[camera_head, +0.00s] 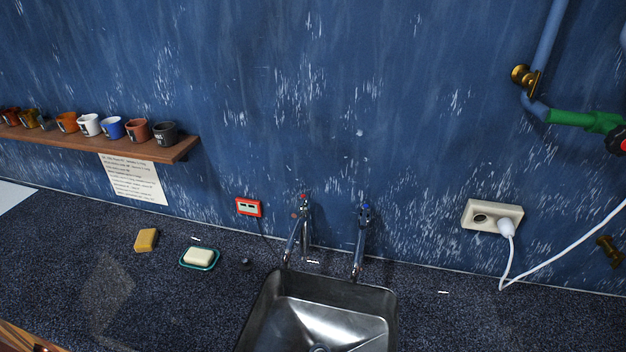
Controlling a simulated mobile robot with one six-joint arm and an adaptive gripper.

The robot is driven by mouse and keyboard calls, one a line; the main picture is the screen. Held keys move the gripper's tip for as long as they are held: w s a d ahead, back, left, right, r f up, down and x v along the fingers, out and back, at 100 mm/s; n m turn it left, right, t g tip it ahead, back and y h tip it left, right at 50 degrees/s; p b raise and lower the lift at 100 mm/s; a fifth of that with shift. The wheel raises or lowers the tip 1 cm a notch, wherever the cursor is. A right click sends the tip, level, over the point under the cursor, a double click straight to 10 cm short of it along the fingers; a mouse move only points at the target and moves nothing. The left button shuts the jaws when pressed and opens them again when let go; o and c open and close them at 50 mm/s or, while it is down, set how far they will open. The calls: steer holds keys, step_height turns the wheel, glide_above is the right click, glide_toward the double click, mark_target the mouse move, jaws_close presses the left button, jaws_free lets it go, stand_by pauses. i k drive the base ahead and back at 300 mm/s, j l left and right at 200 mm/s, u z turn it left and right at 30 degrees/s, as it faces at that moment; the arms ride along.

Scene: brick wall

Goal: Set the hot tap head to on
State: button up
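Two chrome taps stand at the back edge of the metal sink. The left tap (300,230) has a head with red marks (303,201), which looks like the hot one. The right tap (361,240) has a head with a blue mark (364,210). No water stream is visible from either spout, and I cannot tell how far either head is turned. My gripper is not in view.
The sink (330,308) is set into a dark speckled counter. A yellow sponge (146,240) and a soap dish (199,265) lie left of it. A wall socket (485,215) with a plugged white cable is at right. A shelf (130,147) of cups is at left.

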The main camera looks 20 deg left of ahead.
mark_target(303, 198)
steer(key=u, duration=1.25)
